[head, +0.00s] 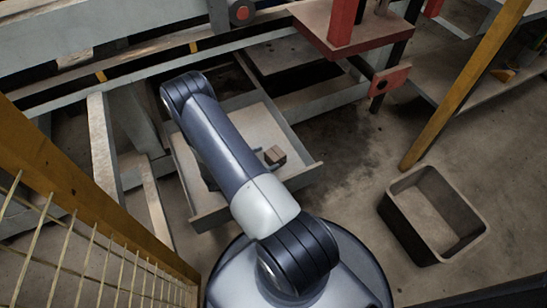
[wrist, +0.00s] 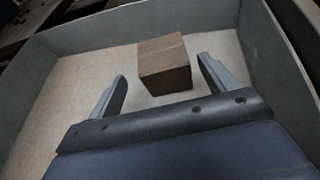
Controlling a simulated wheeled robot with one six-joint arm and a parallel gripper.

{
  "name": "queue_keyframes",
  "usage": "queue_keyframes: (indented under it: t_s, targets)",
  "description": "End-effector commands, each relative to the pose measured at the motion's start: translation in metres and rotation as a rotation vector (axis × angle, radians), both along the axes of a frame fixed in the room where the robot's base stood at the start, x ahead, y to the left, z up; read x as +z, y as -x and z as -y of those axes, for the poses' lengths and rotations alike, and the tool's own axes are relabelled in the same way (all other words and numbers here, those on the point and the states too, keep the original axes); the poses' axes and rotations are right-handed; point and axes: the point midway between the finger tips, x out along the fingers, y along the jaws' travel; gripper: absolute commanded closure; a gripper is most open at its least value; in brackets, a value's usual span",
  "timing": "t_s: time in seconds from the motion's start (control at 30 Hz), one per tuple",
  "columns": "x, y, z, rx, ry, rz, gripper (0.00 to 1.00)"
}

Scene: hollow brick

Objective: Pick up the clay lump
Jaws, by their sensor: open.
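The clay lump (wrist: 164,64) is a brown, box-shaped block on the pale floor of an open drawer-like tray (wrist: 40,70). In the wrist view it lies just beyond and between the fingertips of my gripper (wrist: 160,70). The fingers are apart, with nothing between them that I can see being held. In the head view the lump (head: 275,155) shows beside my arm, toward the right side of the tray (head: 304,176).
A grey-brown open bin (head: 434,214) stands on the floor at the right. A yellow post (head: 465,85) and a red-topped machine (head: 345,30) stand behind. A yellow mesh guard (head: 90,235) is at the left.

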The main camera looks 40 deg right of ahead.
Motion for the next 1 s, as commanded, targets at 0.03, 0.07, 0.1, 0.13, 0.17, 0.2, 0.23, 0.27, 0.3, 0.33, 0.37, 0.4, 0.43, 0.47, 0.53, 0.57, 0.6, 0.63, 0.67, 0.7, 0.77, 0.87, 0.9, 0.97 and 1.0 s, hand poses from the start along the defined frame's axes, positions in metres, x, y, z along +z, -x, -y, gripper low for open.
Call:
queue_keyframes:
  t_s: [0.03,0.07,0.1,0.13,0.17,0.2,0.23,0.27,0.3,0.33,0.37,0.4,0.43,0.47,0.53,0.57,0.6,0.63,0.67,0.7,0.77,0.87,0.9,0.97,1.0]
  targets:
    - [-0.004,0.001,0.007,-0.004,0.0,0.0,0.2]
    - [-0.005,0.001,0.01,-0.002,0.0,0.0,0.2]
    - [-0.006,0.001,0.013,-0.002,0.0,0.0,0.2]
    - [-0.007,0.001,0.015,-0.003,0.0,0.001,0.2]
    - [-0.007,0.001,0.016,-0.003,0.0,0.001,0.2]
    - [-0.008,0.001,0.018,-0.001,0.0,0.001,0.2]
    - [-0.008,0.001,0.019,-0.001,0.0,0.001,0.2]
    - [-0.01,0.002,0.022,-0.001,0.0,0.001,0.2]
    - [-0.011,0.003,0.026,-0.004,-0.001,0.001,0.2]
    - [-0.013,0.004,0.03,-0.004,-0.001,0.0,0.2]
    - [-0.015,0.005,0.034,-0.004,-0.001,0.0,0.2]
    - [-0.017,0.006,0.04,-0.006,-0.001,0.001,0.2]
    - [-0.019,0.007,0.044,-0.005,-0.001,0.001,0.2]
    - [-0.02,0.007,0.048,-0.005,-0.001,0.001,0.2]
    - [-0.023,0.007,0.056,-0.004,-0.002,0.002,0.2]
    - [-0.024,0.007,0.059,-0.003,-0.002,0.002,0.2]
    - [-0.025,0.007,0.062,-0.004,-0.001,0.002,0.2]
    - [-0.025,0.007,0.064,-0.003,-0.001,0.002,0.2]
    - [-0.025,0.007,0.065,-0.002,-0.001,0.001,0.2]
    - [-0.025,0.007,0.066,-0.001,-0.001,0.002,0.2]
    - [-0.025,0.007,0.066,-0.001,-0.001,0.002,0.2]
    - [-0.025,0.007,0.066,0.0,-0.001,0.001,0.2]
    - [-0.024,0.007,0.066,0.0,-0.001,0.001,0.2]
    - [-0.024,0.007,0.066,0.0,-0.001,0.001,0.25]
    - [-0.024,0.007,0.065,0.0,-0.001,0.001,0.28]
